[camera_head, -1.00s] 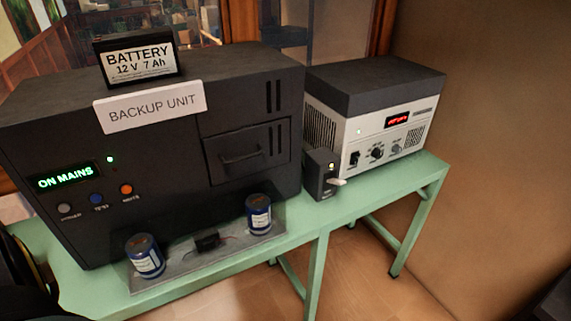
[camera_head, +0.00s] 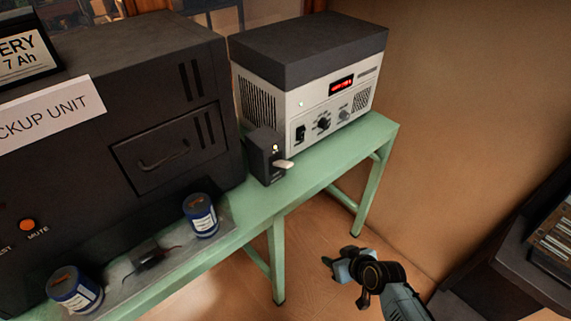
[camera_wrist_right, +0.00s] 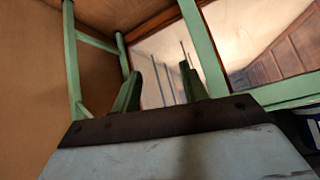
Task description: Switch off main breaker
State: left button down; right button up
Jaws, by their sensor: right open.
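A small dark breaker box (camera_head: 265,155) with a pale lever (camera_head: 284,164) stands on the green table between the backup unit and the grey-and-white device. The lever sticks out toward the front right, and a small white light shows above it. My right gripper (camera_head: 335,258) is in the lower right of the head view, below and to the right of the breaker box, well apart from it. In the right wrist view its two fingers (camera_wrist_right: 160,90) are apart with nothing between them. The breaker does not show in the wrist view. My left gripper is not in view.
The black backup unit (camera_head: 90,130) fills the left. The device with a red display (camera_head: 310,85) stands behind the breaker box. The green table (camera_head: 345,150) has a free right end.

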jog(key=w+a+r+n+t+y, duration=0.1)
jog(key=w+a+r, duration=0.15)
jog(key=r, duration=0.45)
jog(key=w+a+r+n+t+y, duration=0.1)
jog(key=w+r, duration=0.3)
jog(key=r, duration=0.3)
jog(key=n+t+y, duration=0.1)
jog(key=n+y, duration=0.1)
send_near(288, 163)
jog(key=x, duration=0.3)
jog(key=b+x, duration=0.1)
jog(key=x, duration=0.2)
jog(key=b+x, duration=0.1)
jog(key=x, duration=0.3)
jog(key=shift+s+a+f, duration=0.1)
jog(key=shift+f, duration=0.25)
jog(key=shift+c, duration=0.2)
grip_shut()
